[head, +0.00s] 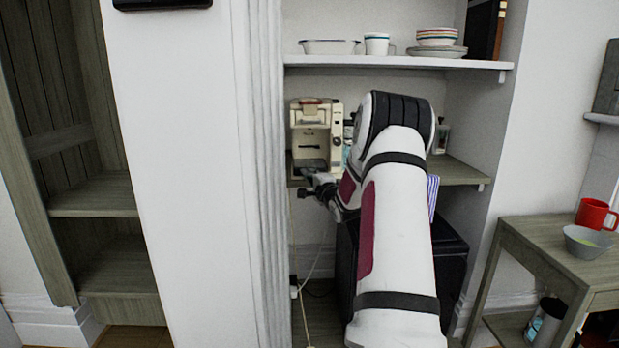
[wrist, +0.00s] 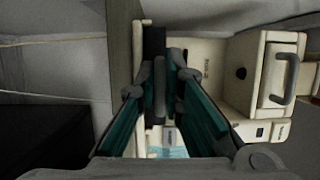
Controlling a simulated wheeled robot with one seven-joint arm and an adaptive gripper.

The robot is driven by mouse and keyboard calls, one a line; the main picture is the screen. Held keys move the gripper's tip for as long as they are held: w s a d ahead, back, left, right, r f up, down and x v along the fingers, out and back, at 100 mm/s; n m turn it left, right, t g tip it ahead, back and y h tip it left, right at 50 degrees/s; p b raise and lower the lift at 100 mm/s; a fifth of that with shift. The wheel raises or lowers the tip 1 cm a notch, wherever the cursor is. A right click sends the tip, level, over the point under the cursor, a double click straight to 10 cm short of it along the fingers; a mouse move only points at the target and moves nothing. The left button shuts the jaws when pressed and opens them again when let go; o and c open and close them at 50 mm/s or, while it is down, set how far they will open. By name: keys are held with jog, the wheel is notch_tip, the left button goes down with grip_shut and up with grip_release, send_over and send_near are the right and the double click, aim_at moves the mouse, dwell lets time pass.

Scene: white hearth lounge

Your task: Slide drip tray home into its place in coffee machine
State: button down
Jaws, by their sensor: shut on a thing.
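The cream coffee machine (head: 312,118) stands at the left end of the alcove shelf. It also shows sideways in the wrist view (wrist: 240,75). The dark drip tray (head: 310,164) sits low at the machine's front, by its base. My gripper (head: 318,180) is at the tray's front edge, just in front of the machine. In the wrist view my gripper (wrist: 167,72) is shut on the dark tray (wrist: 154,42), which shows between and beyond the fingertips. The fingers hide part of the tray, and I cannot tell how deep it sits.
The shelf board (head: 460,172) carries the machine, with small items behind my arm. An upper shelf (head: 400,62) holds dishes. A white wall column (head: 190,150) stands close to the left. A side table (head: 555,235) with a red mug (head: 596,213) is at right.

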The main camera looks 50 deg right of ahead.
jog(key=shift+f, duration=0.15)
dwell(0.8)
jog(key=c, duration=1.6)
grip_release()
jog(key=shift+c, duration=0.2)
jog(key=shift+f, duration=0.1)
jog(key=v, duration=1.2)
